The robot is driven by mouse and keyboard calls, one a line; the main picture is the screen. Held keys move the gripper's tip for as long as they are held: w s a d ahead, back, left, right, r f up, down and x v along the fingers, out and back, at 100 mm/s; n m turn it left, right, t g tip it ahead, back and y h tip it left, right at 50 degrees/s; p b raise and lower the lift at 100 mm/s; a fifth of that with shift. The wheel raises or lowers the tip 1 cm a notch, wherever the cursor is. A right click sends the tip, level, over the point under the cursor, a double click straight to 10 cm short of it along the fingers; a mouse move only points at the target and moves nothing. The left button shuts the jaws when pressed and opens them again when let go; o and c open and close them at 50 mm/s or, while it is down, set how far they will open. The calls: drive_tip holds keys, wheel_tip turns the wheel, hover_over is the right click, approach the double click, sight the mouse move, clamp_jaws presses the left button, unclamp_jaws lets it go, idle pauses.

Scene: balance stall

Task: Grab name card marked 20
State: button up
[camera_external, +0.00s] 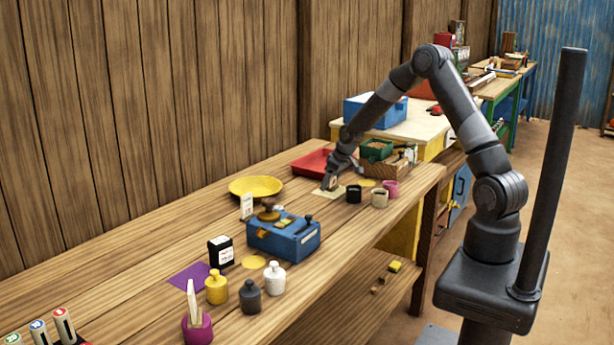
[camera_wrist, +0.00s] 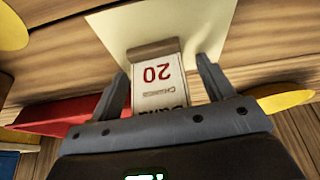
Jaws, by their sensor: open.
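The name card marked 20 (camera_wrist: 158,75) is white with a red 20 that reads upside down in the wrist view. It has a brown strip at its far end, over a pale yellow sheet (camera_wrist: 190,15). My gripper (camera_wrist: 162,72) is open, with one finger on each side of the card and a gap visible on both sides. The card's near end is hidden behind the gripper body. In the external view my gripper (camera_external: 331,184) is low over the pale sheet (camera_external: 327,193) on the wooden table, and the card there is mostly hidden.
A red tray (camera_external: 312,163) stands just behind my gripper. A black cup (camera_external: 354,194), a beige cup (camera_external: 379,199) and a pink cup (camera_external: 391,187) stand to the right. A yellow plate (camera_external: 256,186) lies further back.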

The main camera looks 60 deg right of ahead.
drive_tip(key=shift+c, duration=0.5)
drive_tip(key=c, duration=1)
drive_tip(key=shift+o, duration=0.2)
drive_tip(key=shift+r, duration=0.1)
